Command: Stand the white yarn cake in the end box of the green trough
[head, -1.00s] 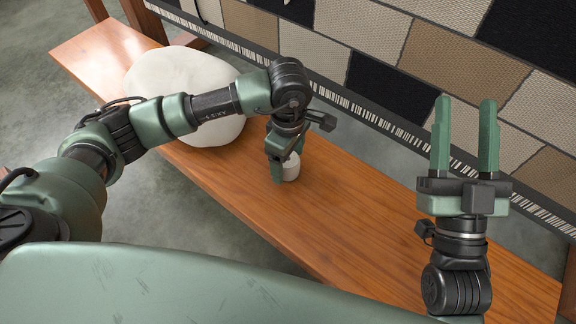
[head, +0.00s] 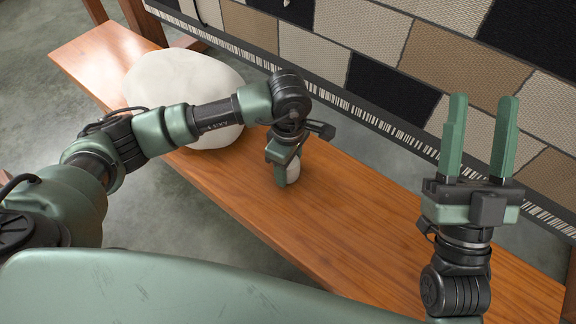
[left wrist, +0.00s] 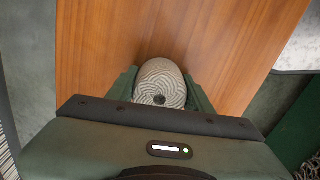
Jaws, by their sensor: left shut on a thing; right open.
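The white yarn cake (head: 294,171) is between the fingers of my left gripper (head: 285,180), over the wooden bench. In the left wrist view the yarn cake (left wrist: 160,84) shows its wound top with a dark centre hole, and the green fingers of my left gripper (left wrist: 160,92) close on its two sides. Whether its underside touches the bench I cannot tell. My right gripper (head: 481,140) is open and empty, fingers pointing up, above the right part of the bench. The green trough is not seen in these frames.
The long wooden bench (head: 335,215) runs from upper left to lower right, largely bare. A large white rounded lump (head: 165,75) sits on it behind my left arm. A patchwork textile panel (head: 400,60) stands along the far side. A pale green surface (head: 150,285) fills the near edge.

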